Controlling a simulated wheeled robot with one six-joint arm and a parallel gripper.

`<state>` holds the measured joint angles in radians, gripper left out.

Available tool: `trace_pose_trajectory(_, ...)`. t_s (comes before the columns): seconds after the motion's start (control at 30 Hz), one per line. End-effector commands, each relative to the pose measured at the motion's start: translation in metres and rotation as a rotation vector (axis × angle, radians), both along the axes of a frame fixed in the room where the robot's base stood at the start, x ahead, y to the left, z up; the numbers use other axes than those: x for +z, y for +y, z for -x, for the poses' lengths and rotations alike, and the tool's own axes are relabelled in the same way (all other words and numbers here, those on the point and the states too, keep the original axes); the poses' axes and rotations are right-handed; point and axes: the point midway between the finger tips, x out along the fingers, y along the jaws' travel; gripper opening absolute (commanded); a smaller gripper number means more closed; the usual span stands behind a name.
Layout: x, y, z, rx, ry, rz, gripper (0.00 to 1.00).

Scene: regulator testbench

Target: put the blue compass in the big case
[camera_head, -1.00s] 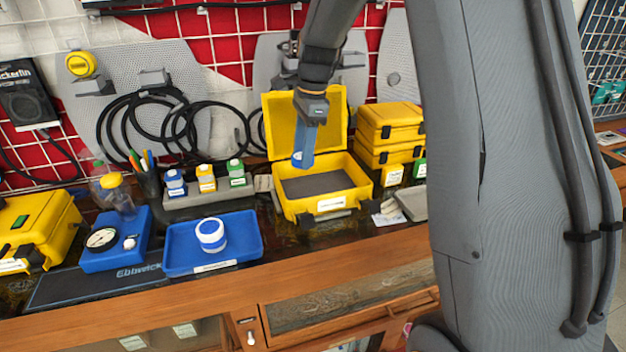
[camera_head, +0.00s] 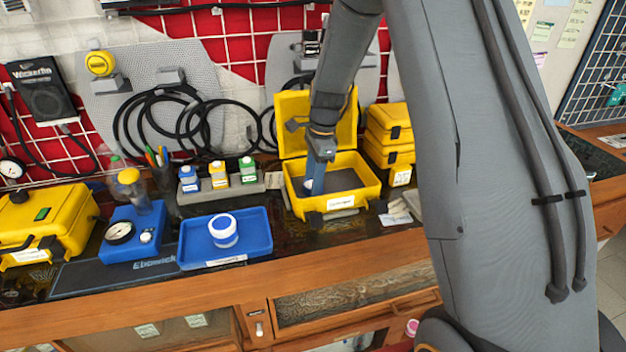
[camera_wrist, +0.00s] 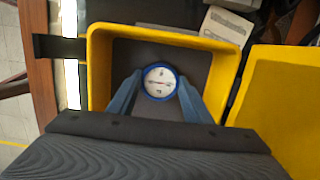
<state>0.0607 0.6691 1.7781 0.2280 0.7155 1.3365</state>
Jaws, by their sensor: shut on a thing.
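The blue compass (camera_wrist: 160,82) has a round white dial and a blue rim. In the wrist view it sits between the two blue fingers of my gripper (camera_wrist: 158,92), which is shut on it. The big case (camera_head: 372,196) is yellow and open, with a dark grey floor and its lid (camera_head: 292,110) raised at the back. In the head view my gripper (camera_head: 314,186) points down into the left part of the case. The compass shows there only as a small pale patch by the fingertips. I cannot tell whether it touches the case floor.
A rack of small bottles (camera_head: 219,180) is behind the tray. A blue gauge box (camera_head: 133,240) is farther left.

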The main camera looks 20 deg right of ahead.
Motion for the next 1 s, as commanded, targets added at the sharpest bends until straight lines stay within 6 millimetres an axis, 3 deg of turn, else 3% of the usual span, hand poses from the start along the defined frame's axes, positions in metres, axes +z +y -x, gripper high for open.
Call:
trace_pose_trajectory(0.17,-0.003,0.0,0.0,0.0,0.001,0.0,0.22)
trace_pose_trajectory(0.2,-0.003,0.0,0.0,0.0,0.001,0.0,0.47)
trace_pose_trajectory(0.3,-0.003,0.0,0.0,0.0,0.001,0.0,0.64)
trace_pose_trajectory(0.73,0.006,-0.001,-0.001,0.001,-0.001,0.0,0.64)
trace_pose_trajectory(1.0,0.054,-0.008,-0.002,-0.001,-0.004,0.0,0.64)
